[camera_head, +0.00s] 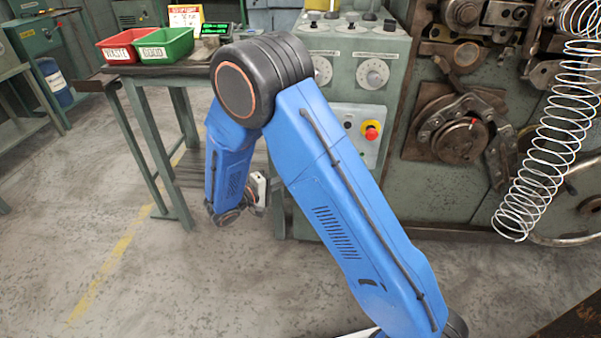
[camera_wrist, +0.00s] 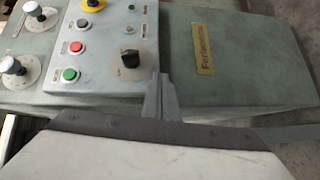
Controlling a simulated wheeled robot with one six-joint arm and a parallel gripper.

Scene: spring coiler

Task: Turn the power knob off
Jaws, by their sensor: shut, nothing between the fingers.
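The power knob (camera_wrist: 130,58) is a black rotary knob with a pointer on the grey control panel (camera_wrist: 105,75) in the wrist view. In the head view the lower left of this panel (camera_head: 382,152) is hidden behind my blue arm, and the knob does not show there. My gripper (camera_wrist: 160,82) is shut and empty. Its fingertips are just to the right of the knob in the wrist view, near the panel's edge. I cannot tell whether they touch the panel. The fingers are not visible in the head view.
Red (camera_wrist: 70,74), green and grey buttons line the panel, with a red emergency stop (camera_head: 371,131) on yellow. White dials (camera_head: 373,73) stand above it. A wire spring (camera_head: 545,150) hangs at right. A green bench (camera_head: 135,85) with bins stands at left.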

